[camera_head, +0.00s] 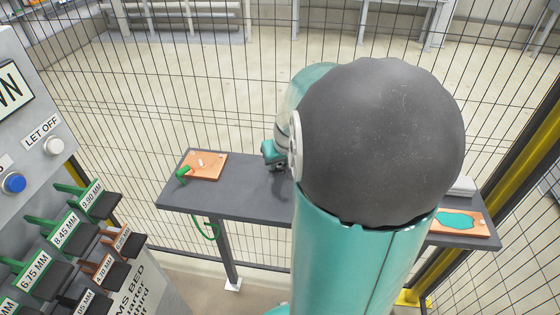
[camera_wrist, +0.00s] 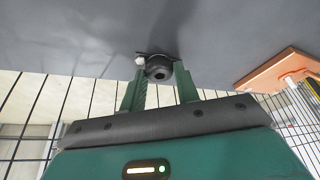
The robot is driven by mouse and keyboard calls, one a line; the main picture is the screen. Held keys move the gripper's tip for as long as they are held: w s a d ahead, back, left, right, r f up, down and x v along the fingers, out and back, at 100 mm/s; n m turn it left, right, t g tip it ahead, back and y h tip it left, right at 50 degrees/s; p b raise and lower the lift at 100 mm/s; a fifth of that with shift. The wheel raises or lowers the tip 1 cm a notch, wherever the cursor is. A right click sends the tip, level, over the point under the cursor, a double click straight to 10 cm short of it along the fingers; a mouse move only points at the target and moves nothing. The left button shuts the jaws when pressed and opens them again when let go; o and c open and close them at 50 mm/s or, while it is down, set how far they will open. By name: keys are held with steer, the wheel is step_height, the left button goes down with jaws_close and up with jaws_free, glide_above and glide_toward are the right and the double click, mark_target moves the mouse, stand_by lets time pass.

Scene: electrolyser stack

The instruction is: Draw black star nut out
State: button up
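In the wrist view a round black nut (camera_wrist: 159,69) with a dark hole in its middle sits by the dark grey table surface. Thin dark points stick out behind it. My gripper (camera_wrist: 160,72) has its two green fingers apart, one on each side of the nut. The fingertips are very close to the nut; whether they touch it I cannot tell. A small white knob (camera_wrist: 140,60) shows beside the left fingertip.
The grey table (camera_head: 245,200) carries an orange board (camera_head: 207,170) with a green-handled item (camera_head: 183,172) at left and an orange tray with a teal patch (camera_head: 476,229) at right. A wire fence stands behind. A labelled panel (camera_head: 40,125) and gauge rack (camera_head: 62,237) stand at left.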

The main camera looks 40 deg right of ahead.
mark_target(280, 168)
jaws_close()
steer(key=shift+r, duration=1.25)
steer(key=shift+r, duration=0.1)
steer(key=shift+r, duration=1.9)
